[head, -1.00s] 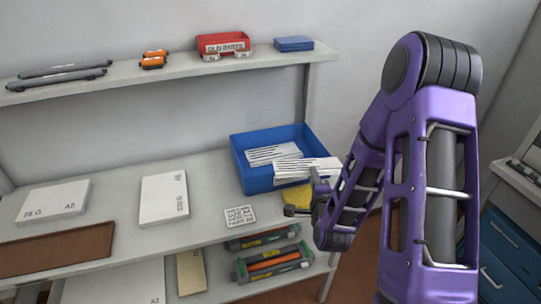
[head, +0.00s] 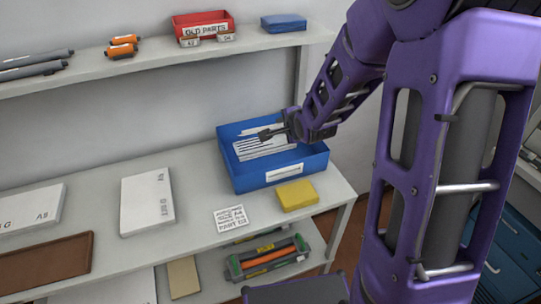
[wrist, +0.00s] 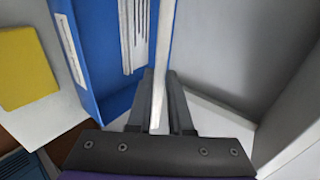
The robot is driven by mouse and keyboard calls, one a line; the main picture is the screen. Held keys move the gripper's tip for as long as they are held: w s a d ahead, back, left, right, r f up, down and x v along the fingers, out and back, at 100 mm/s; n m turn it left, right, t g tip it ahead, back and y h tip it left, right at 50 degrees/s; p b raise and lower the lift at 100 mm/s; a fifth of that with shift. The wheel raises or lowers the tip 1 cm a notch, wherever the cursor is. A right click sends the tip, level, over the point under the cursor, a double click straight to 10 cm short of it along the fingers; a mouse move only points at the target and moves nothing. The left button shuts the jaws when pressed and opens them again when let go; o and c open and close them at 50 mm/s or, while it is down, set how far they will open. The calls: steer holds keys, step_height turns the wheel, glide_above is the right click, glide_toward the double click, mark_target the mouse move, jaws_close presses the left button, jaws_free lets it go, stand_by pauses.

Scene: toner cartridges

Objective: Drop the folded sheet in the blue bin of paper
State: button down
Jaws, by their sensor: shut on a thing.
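The blue bin (head: 235,179) stands on the middle shelf with a white label on its front. Lined white paper (head: 262,148) lies inside it. My gripper (head: 268,133) is over the back right part of the bin. In the wrist view my gripper (wrist: 161,100) is shut on the folded sheet (wrist: 160,82), a thin white strip seen edge-on between the fingers. The blue bin (wrist: 98,65) and its lined paper (wrist: 132,35) are left of the sheet there. In the head view I cannot clearly separate the held sheet from the paper in the bin.
A yellow block (head: 297,194) and a printed card (head: 231,217) lie in front of the bin. White paper packs (head: 147,202) and a brown tray (head: 45,270) are further left. The upper shelf (head: 160,59) holds a red box (head: 202,27) and a blue pack (head: 283,23).

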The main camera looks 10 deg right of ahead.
step_height(320, 180, down, 10)
steer(key=b, duration=0.2)
steer(key=shift+r, duration=0.15)
steer(key=shift+f+b, duration=0.65)
steer(key=c, duration=1.1)
jaws_free()
steer(key=shift+s, duration=0.1)
steer(key=shift+r, duration=0.1)
